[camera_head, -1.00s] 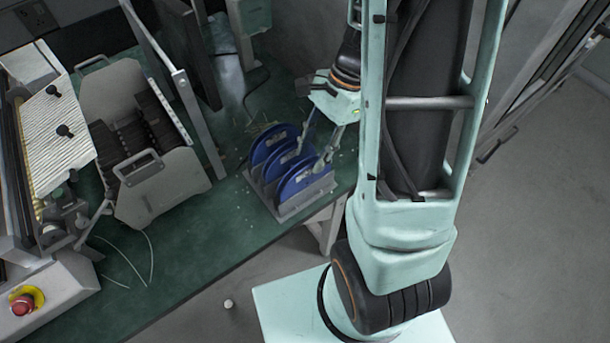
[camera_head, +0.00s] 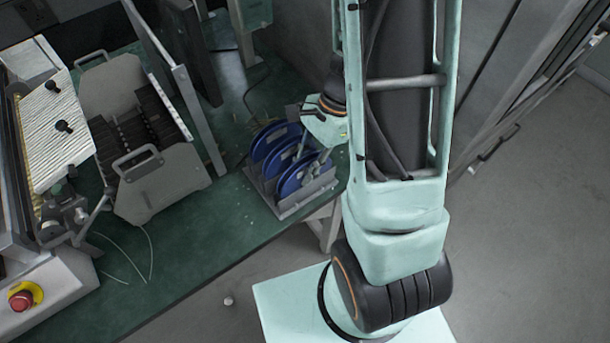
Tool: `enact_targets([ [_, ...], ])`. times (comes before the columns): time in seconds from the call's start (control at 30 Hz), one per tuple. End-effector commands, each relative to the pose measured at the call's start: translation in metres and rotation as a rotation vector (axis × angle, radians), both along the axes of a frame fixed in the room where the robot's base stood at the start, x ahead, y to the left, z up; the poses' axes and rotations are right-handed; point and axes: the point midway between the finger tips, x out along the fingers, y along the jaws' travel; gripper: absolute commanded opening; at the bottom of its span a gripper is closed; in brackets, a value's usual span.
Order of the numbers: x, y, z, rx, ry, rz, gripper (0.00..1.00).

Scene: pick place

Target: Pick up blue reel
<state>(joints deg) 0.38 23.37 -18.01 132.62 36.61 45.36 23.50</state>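Several blue reels stand upright in a row in a grey rack on the green table, in the middle of the view. The front reel (camera_head: 291,181) is nearest the table's front edge. The middle reel (camera_head: 273,162) and the back reel (camera_head: 262,143) stand behind it. My gripper (camera_head: 308,166) reaches down at the right side of the reels, close to the front reel. Its two fingers look spread apart. I cannot tell whether they touch a reel. The fingers hide part of the reels' right edges.
The grey rack (camera_head: 292,209) sits near the right front corner of the green table (camera_head: 190,232). A grey machine with a handle (camera_head: 160,185) stands to the left, beside an upright panel (camera_head: 200,118). A red stop button (camera_head: 21,300) is at the lower left.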

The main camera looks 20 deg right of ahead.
Motion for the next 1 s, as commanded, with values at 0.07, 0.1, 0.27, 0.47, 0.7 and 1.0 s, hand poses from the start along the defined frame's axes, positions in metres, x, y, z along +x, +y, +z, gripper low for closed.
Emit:
enact_targets([
  [0.07, 0.0, 0.0, 0.0, 0.0, 0.0, 0.0, 0.09],
  [0.1, 0.0, 0.0, 0.0, 0.0, 0.0, 0.0, 0.04],
  [0.27, 0.0, 0.0, 0.0, 0.0, 0.0, 0.0, 0.0],
  [0.47, 0.0, 0.0, 0.001, 0.0, -0.001, 0.0, 0.0],
  [0.7, 0.002, 0.0, 0.026, 0.0, -0.007, 0.003, 0.0],
  [1.0, 0.001, 0.0, 0.081, -0.001, -0.006, 0.001, 0.0],
])
